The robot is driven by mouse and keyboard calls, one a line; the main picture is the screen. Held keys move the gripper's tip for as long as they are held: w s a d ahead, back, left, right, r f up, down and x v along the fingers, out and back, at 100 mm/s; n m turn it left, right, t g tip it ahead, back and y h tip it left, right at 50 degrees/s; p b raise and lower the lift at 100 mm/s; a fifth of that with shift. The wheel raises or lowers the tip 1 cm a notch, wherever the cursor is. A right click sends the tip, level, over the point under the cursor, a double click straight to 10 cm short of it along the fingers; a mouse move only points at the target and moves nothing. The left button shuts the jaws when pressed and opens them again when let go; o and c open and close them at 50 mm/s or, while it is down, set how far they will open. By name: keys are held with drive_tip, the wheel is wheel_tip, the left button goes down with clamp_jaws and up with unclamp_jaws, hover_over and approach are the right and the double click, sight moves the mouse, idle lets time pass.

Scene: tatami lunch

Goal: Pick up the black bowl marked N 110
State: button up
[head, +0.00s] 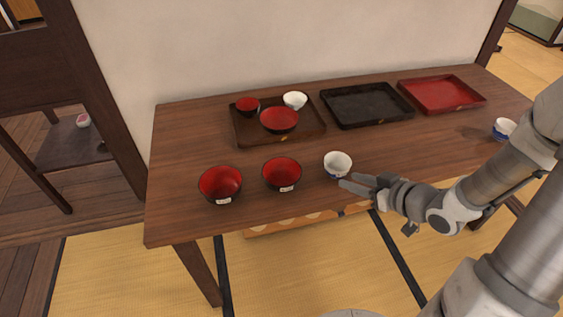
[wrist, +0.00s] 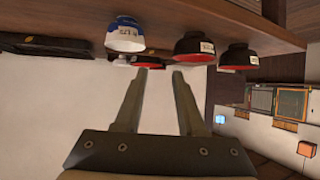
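Two black bowls with red insides and white labels stand on the front left of the table: a larger one (head: 221,184) at the left and a smaller one (head: 282,174) to its right. The labels are too small to read surely, so I cannot tell which is N 110. The upside-down wrist view also shows two labelled black bowls, one nearer the fingers (wrist: 192,48) and one farther right (wrist: 237,57). My gripper (head: 350,182) is open and empty at the table's front edge, right of both bowls; its spread fingers show in the wrist view (wrist: 160,72).
A white bowl (head: 338,164) stands just beyond my fingertips, between them and the trays. Behind are a brown tray (head: 248,138) holding several bowls, an empty black tray (head: 366,105) and a red tray (head: 440,94). A blue-white cup (head: 503,128) is at right.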

drive_tip(key=a+y, duration=0.1)
drive_tip(key=y, duration=0.1)
drive_tip(key=b, duration=0.4)
approach(282, 178)
drive_tip(key=w+d+r, duration=0.2)
drive_tip(key=w, duration=0.1)
drive_tip(key=shift+w+d+r, duration=0.15)
drive_tip(key=shift+w+r, duration=0.1)
drive_tip(key=shift+r, duration=0.05)
drive_tip(key=shift+r+b+x, duration=0.2)
drive_tip(key=shift+b+x, duration=0.85)
drive_tip(key=shift+x, duration=1.95)
drive_tip(key=shift+c, duration=0.3)
clamp_jaws()
